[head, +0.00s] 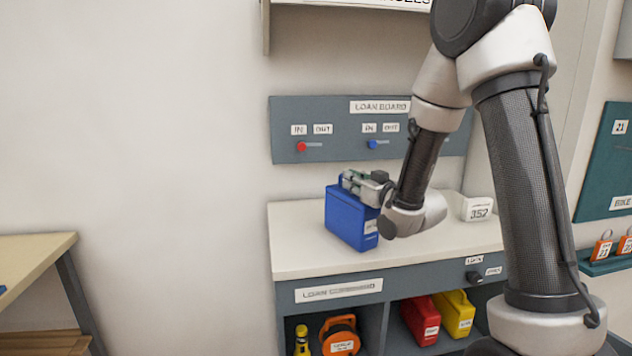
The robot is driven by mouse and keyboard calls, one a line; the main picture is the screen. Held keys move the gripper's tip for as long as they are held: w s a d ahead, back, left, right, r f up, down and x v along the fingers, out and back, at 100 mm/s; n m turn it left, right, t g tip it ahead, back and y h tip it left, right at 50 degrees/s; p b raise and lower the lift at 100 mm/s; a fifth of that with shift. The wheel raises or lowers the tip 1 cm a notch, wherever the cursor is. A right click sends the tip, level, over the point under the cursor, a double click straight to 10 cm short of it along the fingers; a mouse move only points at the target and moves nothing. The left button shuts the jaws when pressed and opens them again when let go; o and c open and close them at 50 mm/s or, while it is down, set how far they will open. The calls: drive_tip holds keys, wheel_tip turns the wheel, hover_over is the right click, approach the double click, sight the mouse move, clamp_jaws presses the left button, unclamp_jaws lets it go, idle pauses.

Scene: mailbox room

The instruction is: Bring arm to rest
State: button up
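My arm reaches down from the upper right of the head view to the counter. My gripper (352,180) is at the top of a blue case (348,216), around where its handle would be. The case stands upright on the pale counter top (300,250). The fingertips are small and partly hidden at the case's top edge. I cannot tell whether they are open or shut on it.
A loan board (330,110) with a red and a blue slider hangs behind the counter. A white block marked 352 (477,208) stands right of the gripper. Below, a shelf holds an orange reel (340,334), a red case (419,320) and a yellow case (455,313). A wooden table (35,255) is left.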

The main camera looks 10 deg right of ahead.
drive_tip(key=d, duration=0.1)
drive_tip(key=d+m+h, duration=0.1)
drive_tip(key=shift+s+d+f, duration=0.1)
drive_tip(key=shift+d+f, duration=0.1)
drive_tip(key=shift+d, duration=0.2)
drive_tip(key=shift+o, duration=0.6)
drive_tip(key=s+d+r+g+h, duration=0.1)
drive_tip(key=s+d+h, duration=0.1)
drive_tip(key=d, duration=0.1)
drive_tip(key=shift+s+r+m+g, duration=0.2)
drive_tip(key=shift+r+m+g, duration=0.1)
drive_tip(key=shift+r+g, duration=0.1)
drive_tip(key=s+d+m+g+h, duration=0.1)
drive_tip(key=s+g, duration=0.2)
drive_tip(key=s, duration=0.8)
drive_tip(key=s+d+g+h, duration=0.1)
drive_tip(key=s+g, duration=0.3)
drive_tip(key=s, duration=0.8)
drive_tip(key=s+d+r+m+g+h, duration=0.1)
drive_tip(key=s+d+g, duration=0.2)
drive_tip(key=s, duration=0.8)
drive_tip(key=shift+s+d+m+g, duration=0.15)
drive_tip(key=shift+s+m+g, duration=0.15)
drive_tip(key=shift+s, duration=0.15)
